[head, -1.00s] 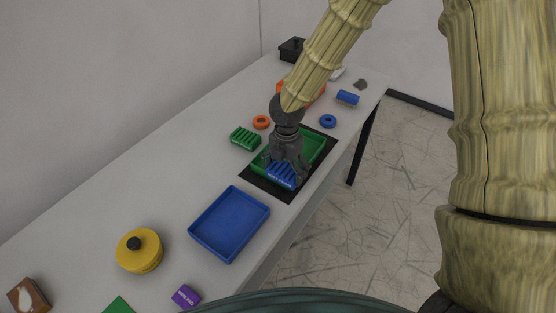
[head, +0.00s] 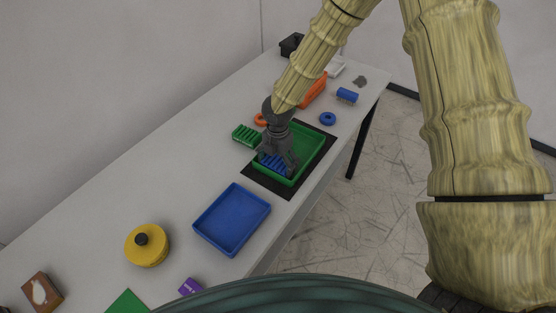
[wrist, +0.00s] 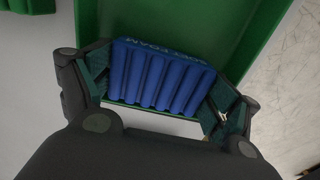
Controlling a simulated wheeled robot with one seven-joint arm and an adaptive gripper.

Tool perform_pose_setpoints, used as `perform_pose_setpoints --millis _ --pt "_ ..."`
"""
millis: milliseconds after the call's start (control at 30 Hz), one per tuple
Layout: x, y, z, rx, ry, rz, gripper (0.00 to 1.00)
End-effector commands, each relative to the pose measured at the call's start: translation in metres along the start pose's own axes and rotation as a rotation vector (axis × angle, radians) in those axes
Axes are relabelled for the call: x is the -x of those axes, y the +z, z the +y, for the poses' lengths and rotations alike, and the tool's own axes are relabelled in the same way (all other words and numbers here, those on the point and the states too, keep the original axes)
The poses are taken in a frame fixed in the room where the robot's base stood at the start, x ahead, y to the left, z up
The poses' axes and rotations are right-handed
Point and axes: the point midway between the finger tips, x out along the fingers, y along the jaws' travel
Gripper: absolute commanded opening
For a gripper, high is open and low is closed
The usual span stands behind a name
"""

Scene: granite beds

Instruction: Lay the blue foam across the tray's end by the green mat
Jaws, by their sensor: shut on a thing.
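The ribbed blue foam (head: 270,163) is in my gripper (head: 279,158), whose two fingers are shut on its ends. In the wrist view the foam (wrist: 160,78) lies crosswise between the fingers (wrist: 160,100), at the near end of the green tray (wrist: 262,42). In the head view the green tray (head: 314,158) sits on a black mat (head: 262,187), and the foam is within its near end. Whether the foam touches the tray floor I cannot tell. A flat green piece (head: 127,303), perhaps the green mat, lies at the bottom left, partly cut off.
An empty blue tray (head: 232,220) is nearer. A green ribbed block (head: 246,135) stands left of the green tray. A yellow round container (head: 147,245), a purple block (head: 190,287) and a brown box (head: 43,292) are nearer left. A blue ring (head: 327,118) and blue cylinder (head: 347,95) are farther back.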

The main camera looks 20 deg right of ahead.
Motion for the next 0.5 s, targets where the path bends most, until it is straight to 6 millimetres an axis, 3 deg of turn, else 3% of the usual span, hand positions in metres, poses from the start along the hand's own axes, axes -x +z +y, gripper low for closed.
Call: perform_pose_setpoints --millis 367,400,467,500 --pt "-0.0032 0.0002 0.0002 0.000 0.000 -0.001 0.76" --pt "-0.0035 0.0004 0.0001 0.000 0.001 -0.001 0.90" --pt "-0.0030 0.0004 0.0001 0.000 0.001 -0.001 1.00" --pt "-0.0030 0.0004 0.0001 0.000 0.001 -0.001 1.00"
